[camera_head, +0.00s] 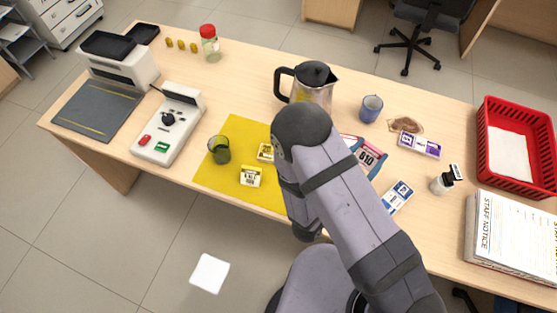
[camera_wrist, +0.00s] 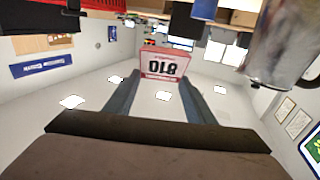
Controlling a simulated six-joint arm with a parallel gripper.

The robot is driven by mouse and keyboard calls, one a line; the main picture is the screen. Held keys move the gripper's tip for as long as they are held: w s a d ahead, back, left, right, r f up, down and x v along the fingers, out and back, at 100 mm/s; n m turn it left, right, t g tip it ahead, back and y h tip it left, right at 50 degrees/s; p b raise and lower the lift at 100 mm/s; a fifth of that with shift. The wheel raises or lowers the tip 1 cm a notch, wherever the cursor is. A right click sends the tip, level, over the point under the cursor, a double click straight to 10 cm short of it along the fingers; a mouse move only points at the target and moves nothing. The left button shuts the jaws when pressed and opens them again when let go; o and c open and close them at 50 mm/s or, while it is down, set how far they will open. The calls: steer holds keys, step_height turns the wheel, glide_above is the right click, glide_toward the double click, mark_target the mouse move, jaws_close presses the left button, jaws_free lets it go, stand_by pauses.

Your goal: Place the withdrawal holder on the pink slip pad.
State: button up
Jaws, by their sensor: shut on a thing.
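A pale card-like holder (camera_head: 367,157) marked G10 with a red-pink band, which I take for the withdrawal holder, is between the fingers of my gripper (camera_head: 363,164) right of the jug. In the wrist view the holder (camera_wrist: 162,66) shows upside down at the ends of the two dark blue fingers of my gripper (camera_wrist: 155,92), which are shut on it. It appears held up off the counter. The pink slip pad cannot be clearly made out. My arm covers the counter's middle and could hide it.
A metal jug (camera_head: 318,84) stands close behind my arm, with a blue cup (camera_head: 371,108) to its right. Small boxes (camera_head: 420,145) (camera_head: 397,197) lie right of the gripper. A yellow mat (camera_head: 215,178) bears a green glass. A red tray (camera_head: 491,146) is at the right.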

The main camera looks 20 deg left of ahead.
steer(key=s+a+f+n+t+y+b, duration=0.1)
steer(key=s+a+f+n+y+b, duration=0.15)
steer(key=a+b, duration=0.6)
steer(key=s+a+f+n+y+b, duration=0.2)
steer(key=s+a+y+b, duration=0.15)
steer(key=a, duration=0.95)
steer(key=shift+y, duration=0.3)
steer(key=shift+s+a+f, duration=0.1)
steer(key=shift+f, duration=2.6)
steer(key=shift+f, duration=0.1)
steer(key=shift+f, duration=2)
steer(key=shift+f, duration=0.15)
steer(key=o, duration=0.8)
steer(key=shift+c, duration=0.2)
